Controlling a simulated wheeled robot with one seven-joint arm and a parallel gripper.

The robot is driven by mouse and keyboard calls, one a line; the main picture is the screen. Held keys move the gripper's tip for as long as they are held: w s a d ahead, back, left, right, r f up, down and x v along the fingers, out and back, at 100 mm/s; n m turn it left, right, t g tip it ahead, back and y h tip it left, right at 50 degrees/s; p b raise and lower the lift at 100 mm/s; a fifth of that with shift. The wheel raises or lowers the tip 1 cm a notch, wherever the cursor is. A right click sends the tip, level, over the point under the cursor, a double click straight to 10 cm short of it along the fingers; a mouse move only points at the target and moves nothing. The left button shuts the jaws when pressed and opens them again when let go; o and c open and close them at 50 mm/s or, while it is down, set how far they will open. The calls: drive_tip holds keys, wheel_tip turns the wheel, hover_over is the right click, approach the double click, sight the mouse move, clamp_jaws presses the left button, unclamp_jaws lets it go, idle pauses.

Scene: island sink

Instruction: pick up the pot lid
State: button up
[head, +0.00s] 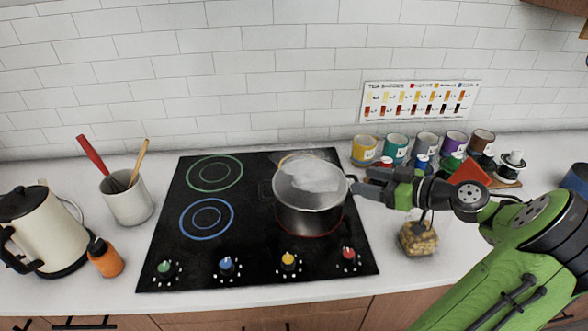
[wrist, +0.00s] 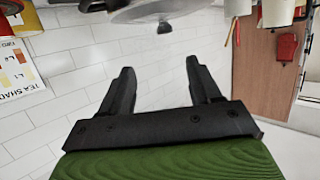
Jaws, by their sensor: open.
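In the wrist view the lid (wrist: 150,11) shows at the top edge, partly cut off, with a dark knob (wrist: 164,27). My gripper (head: 360,182) is just right of the pot, about level with the lid, its fingers pointing left. In the wrist view my gripper (wrist: 160,68) is open and empty, with the knob beyond its fingertips, apart from them.
The cooktop (head: 170,235) has free burners left of the pot. Several coloured cups (head: 395,148) stand behind my arm. A jar (head: 418,240) stands below it. A utensil crock (head: 128,200), orange bottle (head: 105,258) and kettle (head: 40,230) stand at the left.

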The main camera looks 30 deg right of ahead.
sight(315, 173)
drive_tip(key=x, duration=1.5)
drive_tip(key=shift+a+f+b, duration=0.25)
drive_tip(key=shift+a+b, duration=0.05)
drive_tip(key=shift+a, duration=0.2)
drive_tip(key=shift+s+r, duration=0.1)
drive_tip(key=shift+s, duration=0.05)
drive_tip(key=shift+c, duration=0.4)
clamp_jaws()
